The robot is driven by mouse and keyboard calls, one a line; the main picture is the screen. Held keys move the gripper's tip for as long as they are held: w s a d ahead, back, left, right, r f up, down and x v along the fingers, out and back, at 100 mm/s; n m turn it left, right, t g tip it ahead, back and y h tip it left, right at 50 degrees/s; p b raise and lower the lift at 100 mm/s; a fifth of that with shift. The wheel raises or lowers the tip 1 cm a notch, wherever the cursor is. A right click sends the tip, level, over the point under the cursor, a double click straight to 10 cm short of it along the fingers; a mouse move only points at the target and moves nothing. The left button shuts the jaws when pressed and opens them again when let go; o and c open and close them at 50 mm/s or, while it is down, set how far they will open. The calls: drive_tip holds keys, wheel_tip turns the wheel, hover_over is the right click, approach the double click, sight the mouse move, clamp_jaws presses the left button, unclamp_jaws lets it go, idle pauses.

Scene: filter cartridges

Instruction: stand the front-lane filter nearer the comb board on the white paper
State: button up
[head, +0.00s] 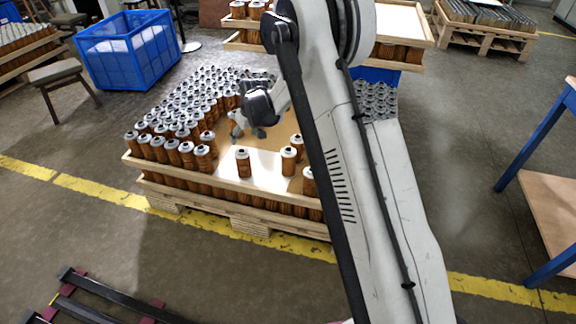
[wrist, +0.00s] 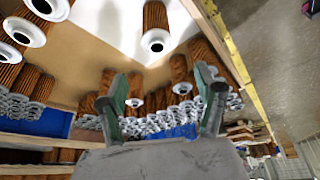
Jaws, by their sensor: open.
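The white paper (head: 266,168) lies on the brown sheet on top of the pallet load; part of it shows in the wrist view (wrist: 112,22). One brown filter with a grey cap (head: 243,163) stands upright on the paper. A pale-capped filter (head: 288,161) stands at its right side, another (head: 297,146) behind that. A filter (head: 308,181) at the front is partly hidden by my arm. I cannot tell which is the front-lane one, nor make out the comb board. My gripper (head: 247,132) is open above the sheet, behind the paper; its fingers (wrist: 160,76) show nothing held.
Packed filters (head: 190,115) fill the left of the load. A wooden rim (head: 215,182) runs along its front. A grey cluster (head: 375,100) lies at the right behind my arm. A blue crate (head: 125,50) stands back left.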

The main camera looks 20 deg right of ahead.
drive_tip(key=s+r+m+t, duration=0.1)
drive_tip(key=s+r+m, duration=0.1)
drive_tip(key=s+r, duration=2)
drive_tip(key=s+r+m+t+h, duration=0.1)
drive_tip(key=s+r, duration=0.1)
drive_tip(key=s, duration=2.3)
drive_tip(key=shift+s+a+r+t, duration=0.2)
drive_tip(key=shift+a+r+t, duration=0.2)
drive_tip(key=shift+a, duration=0.05)
wheel_tip(320, 180, up, 14)
drive_tip(key=p, duration=1.4)
drive_tip(key=shift+r, duration=0.2)
